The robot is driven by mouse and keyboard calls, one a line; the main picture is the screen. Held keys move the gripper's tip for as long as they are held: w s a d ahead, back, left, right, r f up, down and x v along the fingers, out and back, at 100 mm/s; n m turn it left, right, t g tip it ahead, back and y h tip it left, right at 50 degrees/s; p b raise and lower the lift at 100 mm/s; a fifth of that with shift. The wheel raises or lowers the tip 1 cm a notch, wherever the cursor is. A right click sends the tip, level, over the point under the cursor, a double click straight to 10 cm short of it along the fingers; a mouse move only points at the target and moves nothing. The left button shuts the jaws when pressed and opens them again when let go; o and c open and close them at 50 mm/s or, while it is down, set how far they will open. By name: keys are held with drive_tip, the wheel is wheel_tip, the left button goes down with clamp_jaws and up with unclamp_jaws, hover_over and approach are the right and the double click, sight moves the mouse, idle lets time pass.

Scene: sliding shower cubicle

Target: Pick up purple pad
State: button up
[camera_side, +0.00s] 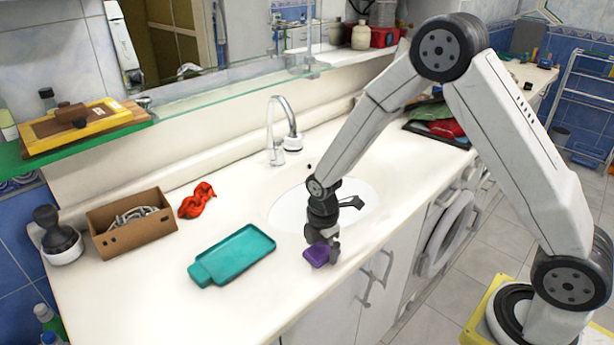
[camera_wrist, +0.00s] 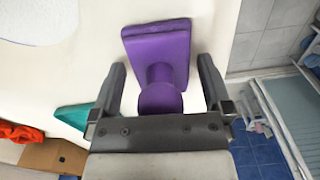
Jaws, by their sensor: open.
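The purple pad (camera_side: 317,255) lies on the white counter near its front edge, in front of the sink. In the wrist view the purple pad (camera_wrist: 158,50) shows a flat rectangular plate with a round knob that points toward my gripper. My gripper (camera_side: 325,240) is directly at the pad, pointing down. In the wrist view my gripper (camera_wrist: 160,85) is open, with one finger on each side of the pad's knob and visible gaps between. The fingers partly hide the pad in the side view.
A teal tray (camera_side: 236,252) lies left of the pad. Farther left are a red cloth-like item (camera_side: 196,201), a cardboard box (camera_side: 130,224) and a black-knobbed object (camera_side: 57,236). The sink (camera_side: 362,200) and faucet (camera_side: 284,130) are behind. The counter's front edge is close by.

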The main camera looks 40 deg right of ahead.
drive_tip(key=c, duration=1.1)
drive_tip(key=shift+r, duration=0.65)
drive_tip(key=shift+s+d+r, duration=0.1)
drive_tip(key=shift+s+r, duration=1.85)
drive_tip(key=shift+s, duration=0.4)
drive_tip(key=shift+s+d+r, duration=0.1)
drive_tip(key=shift+s+r, duration=1.85)
drive_tip(key=shift+s, duration=0.4)
drive_tip(key=shift+s+d+r, duration=0.1)
drive_tip(key=shift+s+r, duration=1.85)
drive_tip(key=shift+s, duration=0.4)
